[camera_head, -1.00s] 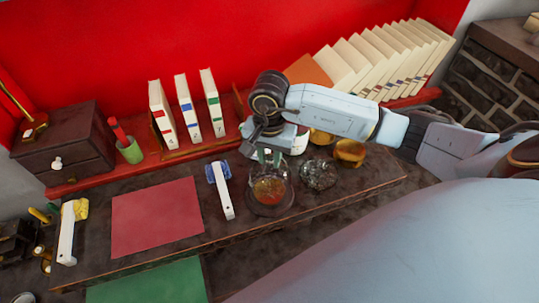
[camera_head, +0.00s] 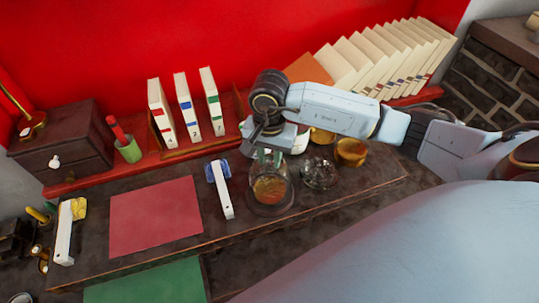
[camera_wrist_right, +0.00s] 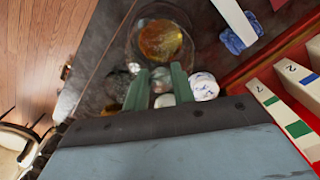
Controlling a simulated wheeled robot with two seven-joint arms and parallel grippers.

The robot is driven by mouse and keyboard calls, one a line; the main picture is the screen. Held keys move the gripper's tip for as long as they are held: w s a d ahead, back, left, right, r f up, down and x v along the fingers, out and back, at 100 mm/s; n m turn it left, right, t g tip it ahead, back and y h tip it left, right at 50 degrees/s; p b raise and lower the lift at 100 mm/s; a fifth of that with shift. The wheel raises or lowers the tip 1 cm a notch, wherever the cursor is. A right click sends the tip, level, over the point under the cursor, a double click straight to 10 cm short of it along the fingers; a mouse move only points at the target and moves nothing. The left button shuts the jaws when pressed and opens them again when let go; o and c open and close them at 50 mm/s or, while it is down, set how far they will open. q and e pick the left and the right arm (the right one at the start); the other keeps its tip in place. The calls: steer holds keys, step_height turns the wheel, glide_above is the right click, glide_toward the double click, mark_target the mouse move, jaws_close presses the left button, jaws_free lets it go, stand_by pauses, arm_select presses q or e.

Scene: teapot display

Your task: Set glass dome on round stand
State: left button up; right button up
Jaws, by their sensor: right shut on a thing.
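The clear glass dome (camera_head: 283,178) is in the middle of the table, below my right gripper. An amber-coloured thing (camera_head: 268,191) shows through it, and also in the right wrist view (camera_wrist_right: 160,40). The round stand (camera_head: 270,211) shows as a dark rim around the base. I cannot tell whether the dome touches the stand or hangs just above it. My right gripper (camera_head: 267,156) is shut at the top of the dome; its green fingers show in the right wrist view (camera_wrist_right: 157,85). The grip point itself is hard to see. My left gripper is not in view.
A clear glass piece (camera_head: 320,174) and a golden pot (camera_head: 351,152) stand close to the right. A blue-and-white handled tool (camera_head: 222,188) lies close to the left. A red mat (camera_head: 155,216) lies farther left. Books (camera_head: 213,102) stand behind on a red shelf.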

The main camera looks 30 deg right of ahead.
steer(key=shift+f, duration=0.25)
steer(key=o, duration=0.7)
step_height(320, 180, up, 11)
steer(key=p, duration=0.5)
stand_by(0.8)
